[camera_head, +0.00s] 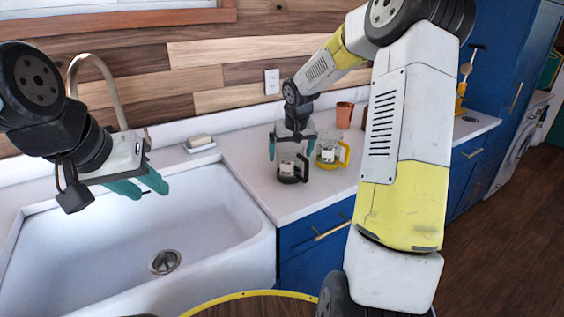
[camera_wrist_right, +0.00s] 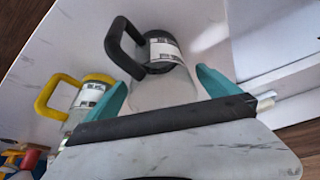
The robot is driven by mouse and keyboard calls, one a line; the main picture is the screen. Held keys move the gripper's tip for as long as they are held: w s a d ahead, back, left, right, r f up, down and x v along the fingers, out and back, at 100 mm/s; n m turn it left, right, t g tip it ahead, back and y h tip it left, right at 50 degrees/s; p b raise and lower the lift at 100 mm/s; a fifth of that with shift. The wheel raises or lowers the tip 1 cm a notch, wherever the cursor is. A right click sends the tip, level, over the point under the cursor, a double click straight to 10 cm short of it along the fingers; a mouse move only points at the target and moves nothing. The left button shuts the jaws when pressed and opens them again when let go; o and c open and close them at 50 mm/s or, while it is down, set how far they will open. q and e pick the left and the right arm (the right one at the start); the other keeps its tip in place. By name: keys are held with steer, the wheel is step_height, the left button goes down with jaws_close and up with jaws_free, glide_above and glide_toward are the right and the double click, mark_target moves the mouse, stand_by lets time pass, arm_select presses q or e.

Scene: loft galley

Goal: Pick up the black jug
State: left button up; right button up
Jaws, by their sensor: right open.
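A similar yellow jug (camera_head: 331,152) stands close to the right of the black one, also seen in the wrist view (camera_wrist_right: 82,98). A copper cup (camera_head: 344,115) is behind it. The sink (camera_head: 200,220), faucet (camera_head: 100,75) and soap dish (camera_head: 200,146) lie left.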

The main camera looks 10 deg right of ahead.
steer(key=shift+x, duration=1.05)
steer(key=c, duration=1.4)
steer(key=shift+c, duration=0.2)
